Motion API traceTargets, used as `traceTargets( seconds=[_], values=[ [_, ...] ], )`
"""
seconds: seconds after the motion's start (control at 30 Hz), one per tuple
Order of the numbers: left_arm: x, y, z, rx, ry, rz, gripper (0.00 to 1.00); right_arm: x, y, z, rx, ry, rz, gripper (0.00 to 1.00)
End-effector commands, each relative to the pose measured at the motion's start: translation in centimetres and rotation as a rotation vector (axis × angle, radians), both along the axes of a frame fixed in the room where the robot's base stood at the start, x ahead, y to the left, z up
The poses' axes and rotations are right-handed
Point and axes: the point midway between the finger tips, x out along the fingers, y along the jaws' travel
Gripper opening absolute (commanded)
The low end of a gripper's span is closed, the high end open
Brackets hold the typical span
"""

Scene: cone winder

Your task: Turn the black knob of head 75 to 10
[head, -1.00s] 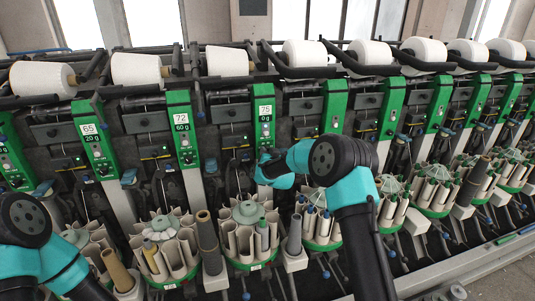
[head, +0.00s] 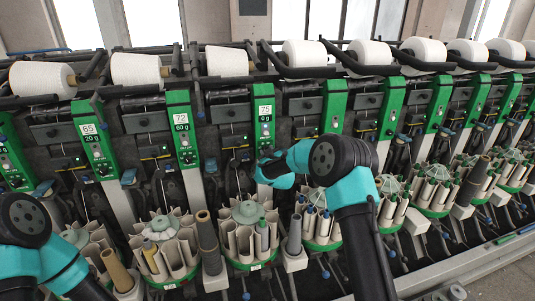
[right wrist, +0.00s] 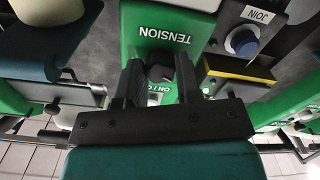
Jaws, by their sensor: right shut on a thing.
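Head 75 (head: 265,128) is a green panel in the middle of the head view, with a white plate reading 75 and a display reading 0 g. Its black knob (right wrist: 160,73) shows in the right wrist view, under the upside-down TENSION label. My right gripper (right wrist: 158,80) is shut on the black knob, one dark finger on each side. In the head view my right gripper (head: 262,160) is at the lower part of head 75, and the arm hides the knob there. My left arm shows at the lower left, but its gripper is out of view.
Head 72 (head: 181,135), reading 60 g, and head 65 (head: 92,140), reading 20 g, stand to the left. A blue JOIN button (right wrist: 243,42) is close to the gripper's right finger. Tube magazines (head: 248,240) stand below the heads.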

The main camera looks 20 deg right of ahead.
Motion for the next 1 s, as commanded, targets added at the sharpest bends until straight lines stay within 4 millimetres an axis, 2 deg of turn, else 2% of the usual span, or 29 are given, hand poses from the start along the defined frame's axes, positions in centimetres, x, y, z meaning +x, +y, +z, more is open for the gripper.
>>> traceTargets(
  seconds=[0.33,0.87,0.9,1.0],
  values=[
    [0.00,0.00,0.00,0.000,0.000,0.000,0.72,0.00,-0.03,0.03,-0.194,0.001,0.000,0.08],
    [0.00,0.00,0.00,0.000,0.000,0.000,0.72,0.00,-0.04,0.04,-0.234,0.001,0.000,0.08],
    [0.00,0.00,0.00,0.000,0.000,0.000,0.72,0.00,-0.04,0.04,-0.233,0.001,0.000,0.33],
    [0.00,0.00,0.00,0.000,0.000,0.000,0.72,0.00,-0.03,0.03,-0.233,0.001,0.000,0.42]
  ],
)
